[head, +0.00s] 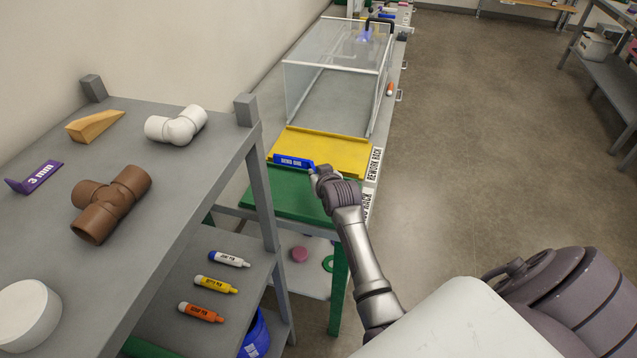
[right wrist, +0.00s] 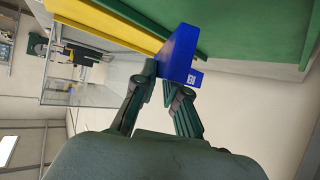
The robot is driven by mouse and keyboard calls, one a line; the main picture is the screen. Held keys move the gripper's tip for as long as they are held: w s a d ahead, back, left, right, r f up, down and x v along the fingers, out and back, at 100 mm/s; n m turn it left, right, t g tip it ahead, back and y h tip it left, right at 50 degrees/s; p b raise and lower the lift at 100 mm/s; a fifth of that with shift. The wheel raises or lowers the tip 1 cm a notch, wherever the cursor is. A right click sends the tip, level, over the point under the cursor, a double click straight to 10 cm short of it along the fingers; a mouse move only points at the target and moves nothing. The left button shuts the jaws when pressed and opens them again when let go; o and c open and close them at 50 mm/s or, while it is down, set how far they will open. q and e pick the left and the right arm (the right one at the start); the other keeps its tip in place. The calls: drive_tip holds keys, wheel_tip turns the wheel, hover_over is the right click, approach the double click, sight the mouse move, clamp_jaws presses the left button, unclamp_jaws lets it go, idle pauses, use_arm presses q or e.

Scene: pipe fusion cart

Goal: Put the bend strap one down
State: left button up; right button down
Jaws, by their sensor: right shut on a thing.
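The blue bend strap (head: 292,162) has white lettering on it. My right gripper (head: 316,172) is shut on its right end in the head view. The strap is over the seam between the yellow tray (head: 340,146) and the green surface (head: 305,200); I cannot tell whether it touches either. In the right wrist view the strap (right wrist: 181,52) is between the fingertips of my right gripper (right wrist: 168,82), close to the yellow and green edges. My left gripper is not in view.
A clear box (head: 335,85) stands behind the yellow tray. The grey shelf on the left holds a brown tee (head: 110,203), a white elbow (head: 176,125), a wooden wedge (head: 95,125) and a purple gauge (head: 35,178). Several pens lie on the shelf below.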

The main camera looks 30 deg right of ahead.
drive_tip(key=shift+s+f+p, duration=0.3)
drive_tip(key=shift+s+f, duration=0.3)
drive_tip(key=shift+f, duration=0.35)
wheel_tip(320, 180, down, 2)
drive_tip(key=shift+a+f, duration=0.1)
drive_tip(key=shift+f, duration=0.45)
drive_tip(key=c, duration=1.2)
unclamp_jaws()
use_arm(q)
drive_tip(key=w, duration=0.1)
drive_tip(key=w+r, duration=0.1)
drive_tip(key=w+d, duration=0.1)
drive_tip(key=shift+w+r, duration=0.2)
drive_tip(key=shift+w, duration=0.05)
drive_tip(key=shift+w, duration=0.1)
